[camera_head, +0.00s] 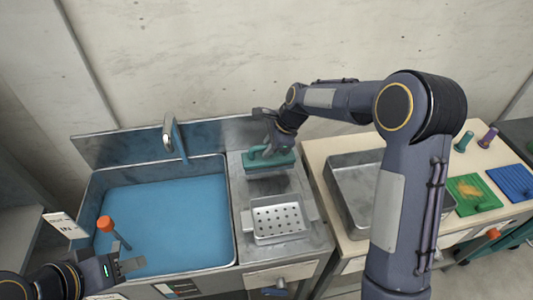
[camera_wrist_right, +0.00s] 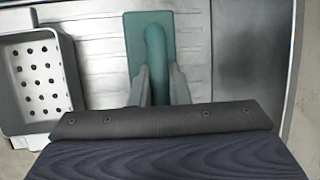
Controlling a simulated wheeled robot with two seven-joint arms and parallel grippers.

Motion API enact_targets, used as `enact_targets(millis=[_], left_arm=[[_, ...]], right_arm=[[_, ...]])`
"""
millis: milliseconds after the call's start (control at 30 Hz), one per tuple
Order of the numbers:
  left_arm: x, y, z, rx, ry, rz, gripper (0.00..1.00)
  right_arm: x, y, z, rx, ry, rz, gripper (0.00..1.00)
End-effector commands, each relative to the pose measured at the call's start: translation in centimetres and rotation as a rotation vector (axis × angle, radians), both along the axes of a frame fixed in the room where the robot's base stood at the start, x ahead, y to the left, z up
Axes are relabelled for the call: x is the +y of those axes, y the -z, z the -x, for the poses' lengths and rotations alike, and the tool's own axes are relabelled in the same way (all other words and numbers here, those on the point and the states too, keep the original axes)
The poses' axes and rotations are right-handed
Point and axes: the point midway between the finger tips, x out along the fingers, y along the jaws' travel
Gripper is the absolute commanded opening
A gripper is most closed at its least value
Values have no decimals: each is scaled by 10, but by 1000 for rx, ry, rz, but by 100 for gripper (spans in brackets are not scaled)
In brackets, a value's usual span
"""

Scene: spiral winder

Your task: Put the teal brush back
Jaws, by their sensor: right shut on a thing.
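The teal brush (camera_head: 270,160) has a block body and a raised loop handle. It is over the back of the ribbed metal drainboard (camera_head: 305,243), right of the sink. My right gripper (camera_head: 268,147) is shut on its handle from above. In the right wrist view the teal brush (camera_wrist_right: 150,28) shows with its handle between the two fingers (camera_wrist_right: 159,85). A dark patch shows just in front of the brush; I cannot tell whether the brush touches the drainboard. My left gripper (camera_head: 128,262) looks open and empty near the sink's front left corner.
The sink (camera_head: 165,215) holds blue water, with a tap (camera_head: 169,132) behind. A perforated metal tray (camera_head: 280,218) stands in front of the brush. A steel basin (camera_head: 350,178) is on the right table, beside green (camera_head: 472,195) and blue (camera_head: 511,183) mats.

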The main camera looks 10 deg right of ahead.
Motion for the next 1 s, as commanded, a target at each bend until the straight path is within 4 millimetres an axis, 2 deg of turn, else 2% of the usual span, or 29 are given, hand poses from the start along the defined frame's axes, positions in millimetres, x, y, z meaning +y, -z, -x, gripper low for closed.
enact_targets(millis=[300, 667, 700, 833, 1000], left_arm=[[0, -11, 0, 0, 0, 0, 40], [0, -8, 0, 0, 0, 0, 40], [0, -8, 0, 0, 0, 0, 40], [0, -9, 0, 0, 0, 0, 40], [0, -9, 0, 0, 0, 0, 40]], right_arm=[[4, 35, -3, 3, 1, 0, 0], [4, 40, -3, 0, 0, 0, 0], [4, 40, -3, 0, 0, 0, 18], [4, 40, -3, 0, 0, 0, 35], [4, 40, -3, 1, 0, 0, 37]])
